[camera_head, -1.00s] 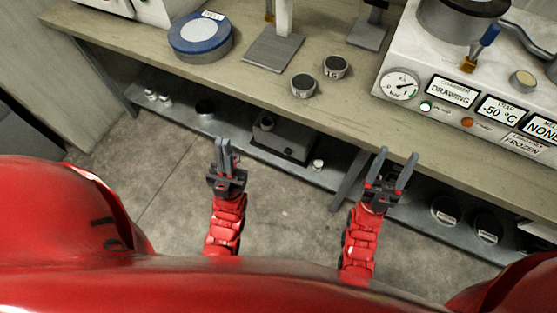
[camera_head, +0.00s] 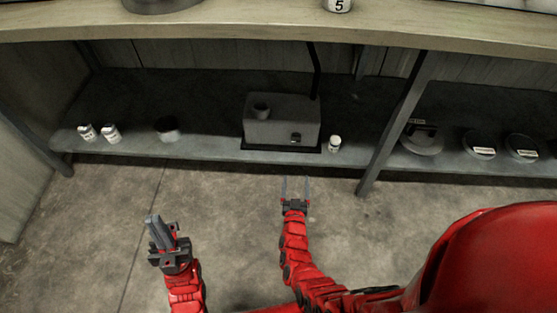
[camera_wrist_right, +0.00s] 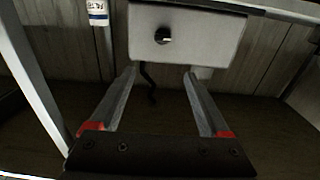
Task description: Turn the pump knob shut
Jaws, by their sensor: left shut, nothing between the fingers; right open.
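The pump is a grey box (camera_head: 282,120) on the low shelf under the bench. Its small dark knob (camera_head: 295,137) is on the front face, right of middle. In the right wrist view, which looks upside down, the box (camera_wrist_right: 205,35) and its round knob (camera_wrist_right: 163,36) with a light pointer show beyond the fingers. My right gripper (camera_head: 296,183) is open and empty in front of the pump, apart from the knob. Its fingers (camera_wrist_right: 161,82) also show in the wrist view. My left gripper (camera_head: 155,218) is shut and empty, further left over the floor.
A small white jar (camera_head: 335,144) stands just right of the pump. A dark cup (camera_head: 167,129) and two white jars (camera_head: 98,133) are to the left. A slanted shelf leg (camera_head: 393,125) stands right of the pump. The bench edge (camera_head: 220,24) overhangs the shelf. Floor in front is clear.

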